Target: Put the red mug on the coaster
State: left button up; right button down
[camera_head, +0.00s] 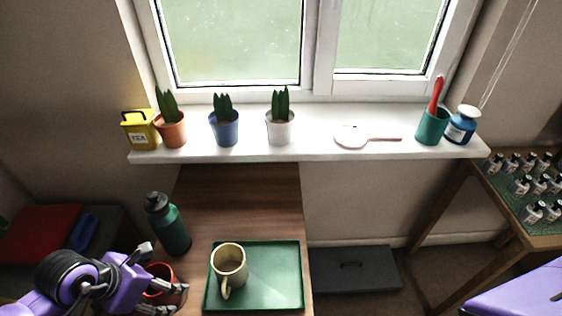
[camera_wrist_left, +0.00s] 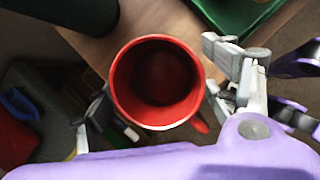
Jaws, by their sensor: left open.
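The red mug (camera_head: 157,290) stands upright near the left edge of the wooden table, partly hidden by my left gripper (camera_head: 164,273). In the left wrist view the red mug (camera_wrist_left: 122,92) is seen from above and looks empty, with its handle at the lower right. My left gripper (camera_wrist_left: 165,100) is open, with its fingers on either side of the mug. I cannot tell whether they touch it. I cannot make out a separate coaster; a green square tray (camera_head: 280,275) lies to the mug's right. My right gripper is out of view.
A cream mug (camera_head: 230,262) stands on the tray's left part, close to the red mug. A dark green bottle (camera_head: 170,226) stands just behind the red mug. The wooden table (camera_head: 240,195) is clear behind the tray. Potted plants line the windowsill (camera_head: 315,145).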

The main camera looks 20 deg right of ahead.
pick_arm(q)
jog(key=v, duration=1.2)
jog(key=s+d+r+n+t+h, duration=0.2)
jog(key=s+d+n+h, duration=0.2)
jog(key=d+n+h, duration=0.3)
jog(key=s+d+r+n+t+h, duration=0.1)
jog(key=s+d+n+t+h, duration=0.25)
jog(key=d+n+h, duration=0.3)
jog(key=s+a+f+n+t+y, duration=0.1)
jog(key=a+f+n+t+y, duration=0.2)
jog(key=a+f+n+y, duration=0.55)
jog(key=a+f+n+t+y, duration=0.4)
jog(key=n, duration=1)
jog(key=s+a+f+n+g+y, duration=0.1)
jog(key=s+f+n+g, duration=0.3)
jog(key=s+f, duration=0.4)
jog(key=s+a+f+n+g+y, duration=0.2)
jog(key=s+f+n, duration=0.4)
jog(key=s, duration=0.5)
notch_tip(320, 180, down, 2)
jog(key=shift+s+a+g+y, duration=0.25)
jog(key=shift+g+y, duration=0.45)
jog(key=shift+g, duration=0.25)
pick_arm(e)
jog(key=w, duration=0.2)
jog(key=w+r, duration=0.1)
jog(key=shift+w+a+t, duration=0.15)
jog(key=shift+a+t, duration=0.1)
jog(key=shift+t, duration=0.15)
